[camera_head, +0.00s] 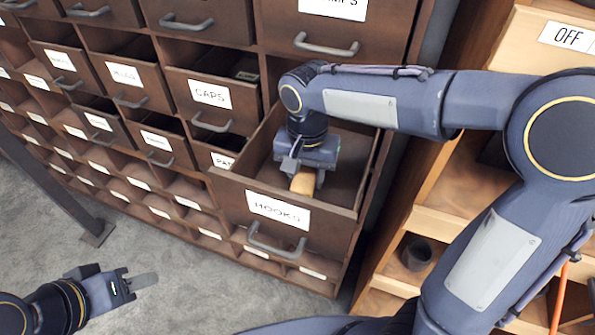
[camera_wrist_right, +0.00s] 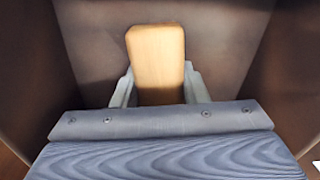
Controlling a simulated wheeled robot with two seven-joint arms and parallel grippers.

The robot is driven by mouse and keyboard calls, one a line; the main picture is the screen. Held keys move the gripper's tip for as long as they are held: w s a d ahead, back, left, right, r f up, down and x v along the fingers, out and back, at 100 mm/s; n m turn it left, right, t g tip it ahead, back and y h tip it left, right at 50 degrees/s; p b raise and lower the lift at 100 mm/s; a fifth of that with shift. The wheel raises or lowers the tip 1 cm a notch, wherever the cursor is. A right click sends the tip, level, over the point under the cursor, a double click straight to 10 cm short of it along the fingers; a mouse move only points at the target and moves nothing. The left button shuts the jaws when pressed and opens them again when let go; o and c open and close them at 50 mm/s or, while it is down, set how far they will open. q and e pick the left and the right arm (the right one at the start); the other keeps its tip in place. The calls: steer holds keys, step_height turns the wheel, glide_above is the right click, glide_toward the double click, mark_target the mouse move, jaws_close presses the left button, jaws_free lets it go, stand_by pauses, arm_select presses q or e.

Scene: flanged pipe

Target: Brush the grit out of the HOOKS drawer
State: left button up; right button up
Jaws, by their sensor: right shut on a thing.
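The HOOKS drawer (camera_head: 279,222) is pulled open at the lower right of the cabinet, its white label facing front. My right gripper (camera_head: 304,176) reaches down inside it, shut on a light wooden brush block (camera_head: 304,183). In the right wrist view the block (camera_wrist_right: 157,60) stands out between the two fingers, above the brown drawer floor (camera_wrist_right: 215,35). The brush's bristles are hidden, and I cannot make out any grit. My left gripper (camera_head: 140,283) is empty, low at the left, far from the drawer; I cannot tell whether its jaws are apart.
The brown cabinet holds other labelled drawers, several partly open, such as the CAPS drawer (camera_head: 212,95). A wooden shelf unit (camera_head: 450,190) with a dark cup (camera_head: 417,254) stands close on the right. Grey floor (camera_head: 190,295) is free at the lower left.

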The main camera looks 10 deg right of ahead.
mark_target(306, 171)
step_height(306, 171, up, 6)
steer(key=p, duration=0.5)
steer(key=shift+r+p, duration=0.25)
steer(key=shift+p, duration=0.05)
steer(key=shift+r, duration=0.25)
step_height(306, 171, up, 8)
stand_by(0.8)
